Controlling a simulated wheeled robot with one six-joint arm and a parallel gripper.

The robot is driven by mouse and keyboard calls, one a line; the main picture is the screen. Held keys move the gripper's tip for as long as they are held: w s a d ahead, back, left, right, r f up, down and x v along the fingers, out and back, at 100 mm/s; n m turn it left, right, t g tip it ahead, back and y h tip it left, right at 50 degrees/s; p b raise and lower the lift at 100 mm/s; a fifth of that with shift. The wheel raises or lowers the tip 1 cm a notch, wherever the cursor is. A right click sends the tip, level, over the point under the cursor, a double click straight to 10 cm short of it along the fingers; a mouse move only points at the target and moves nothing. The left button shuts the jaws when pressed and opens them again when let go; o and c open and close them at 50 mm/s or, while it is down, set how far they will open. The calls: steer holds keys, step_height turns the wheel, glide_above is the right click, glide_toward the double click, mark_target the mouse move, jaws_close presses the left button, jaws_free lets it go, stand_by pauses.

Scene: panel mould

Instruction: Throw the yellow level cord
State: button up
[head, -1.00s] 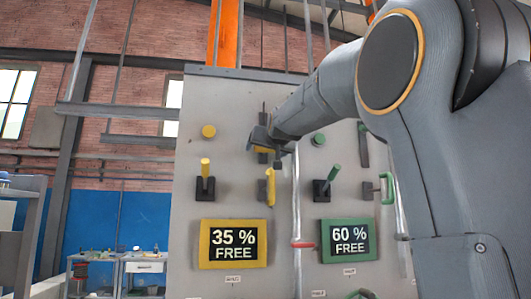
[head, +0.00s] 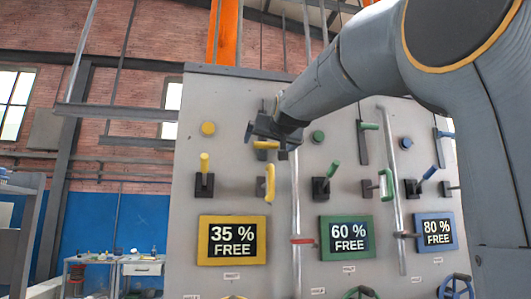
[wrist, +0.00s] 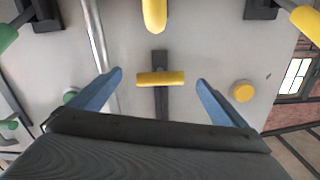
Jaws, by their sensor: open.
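The yellow level cord is most likely the short horizontal yellow bar (head: 266,145) on a dark vertical strip in the yellow column of the grey panel. In the wrist view the yellow bar (wrist: 160,78) lies across the strip, centred between my fingers. My gripper (wrist: 160,76) is open, with one blue finger beyond each end of the bar and nothing held. In the head view my gripper (head: 265,138) is in front of the panel at the bar and hides most of the strip. I cannot tell how far the fingertips are from the bar.
Near the bar are a yellow round knob (head: 208,128), a yellow lever (head: 204,163) and a yellow upright handle (head: 270,182). A sign reading 35 % FREE (head: 232,240) is below. A vertical pipe (head: 295,205) runs close on the right. Green and blue columns stand further right.

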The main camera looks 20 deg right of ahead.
steer(key=shift+v, duration=1.15)
steer(key=shift+d, duration=0.1)
